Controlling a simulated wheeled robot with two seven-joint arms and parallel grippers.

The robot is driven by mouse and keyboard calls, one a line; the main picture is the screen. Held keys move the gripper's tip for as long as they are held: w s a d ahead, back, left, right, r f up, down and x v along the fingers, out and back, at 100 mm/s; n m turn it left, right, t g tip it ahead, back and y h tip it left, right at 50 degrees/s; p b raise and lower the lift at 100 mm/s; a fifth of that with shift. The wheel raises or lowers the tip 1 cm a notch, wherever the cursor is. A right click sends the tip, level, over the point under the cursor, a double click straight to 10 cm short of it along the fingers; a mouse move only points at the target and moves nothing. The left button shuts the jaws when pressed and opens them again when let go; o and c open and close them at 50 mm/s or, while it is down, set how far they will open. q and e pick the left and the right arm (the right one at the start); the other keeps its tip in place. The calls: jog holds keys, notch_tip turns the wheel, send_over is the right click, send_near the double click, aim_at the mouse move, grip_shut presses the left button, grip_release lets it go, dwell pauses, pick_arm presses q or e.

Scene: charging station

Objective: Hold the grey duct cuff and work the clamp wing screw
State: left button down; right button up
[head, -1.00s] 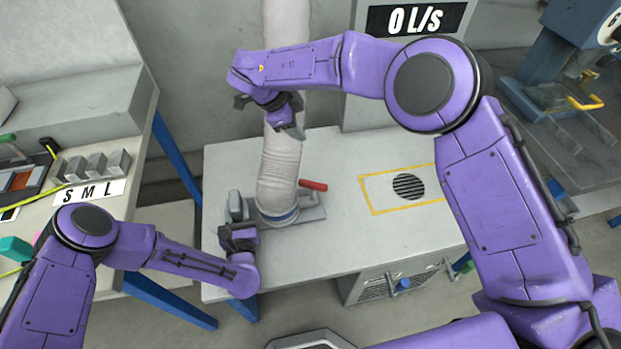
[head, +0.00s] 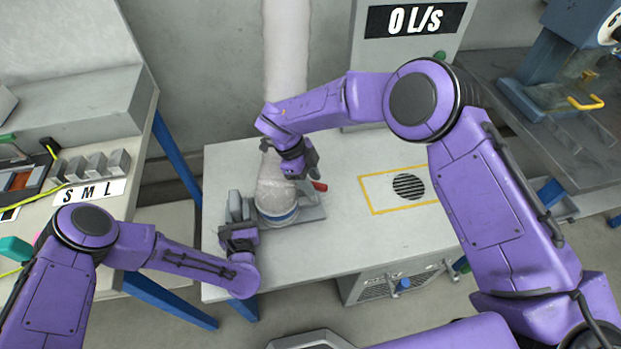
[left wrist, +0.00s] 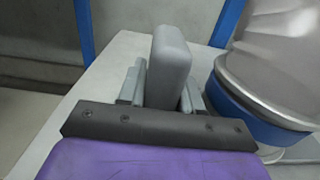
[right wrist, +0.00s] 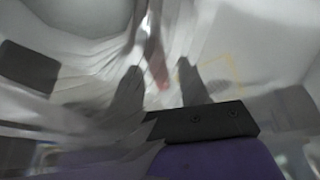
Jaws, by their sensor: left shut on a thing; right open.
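The pale duct (head: 283,60) comes down to the bench and ends in a grey cuff (head: 277,200) with a blue band (head: 279,219). In the left wrist view the cuff (left wrist: 265,70) and its blue band stand at the right. My left gripper (head: 236,228) is shut on a grey upright block (left wrist: 170,65) beside the cuff. A red handle (head: 319,186), perhaps the wing screw, sticks out right of the cuff; it is a red blur (right wrist: 157,68) in the right wrist view. My right gripper (head: 303,165) is open, above and close to the handle, partly hiding the duct.
The white bench (head: 350,235) is clear to the right, with a round vent (head: 409,187) in a yellow outline. A display box (head: 410,60) reading 0 L/s stands behind. A side table (head: 110,225) with S M L blocks is at the left.

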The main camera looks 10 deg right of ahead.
grip_shut()
jog(key=shift+m, duration=0.3)
jog(key=m, duration=0.2)
jog(key=m+g+y, duration=0.1)
jog(key=m, duration=0.1)
jog(key=shift+w+d+m+g, duration=0.1)
jog(key=shift+w+m+g, duration=0.05)
jog(key=shift+m+g, duration=0.15)
jog(key=m+y, duration=0.1)
jog(key=m, duration=0.3)
jog(key=shift+d+m+g+y, duration=0.15)
jog(key=shift+m+g+y, duration=0.15)
jog(key=shift+y, duration=0.1)
jog(key=m+y, duration=0.1)
jog(key=m, duration=0.3)
jog(key=shift+d+y, duration=0.1)
jog(key=shift+y, duration=0.3)
jog(key=shift+d+m+y, duration=0.1)
jog(key=shift+m+y, duration=0.7)
jog(key=shift+m, duration=1.7)
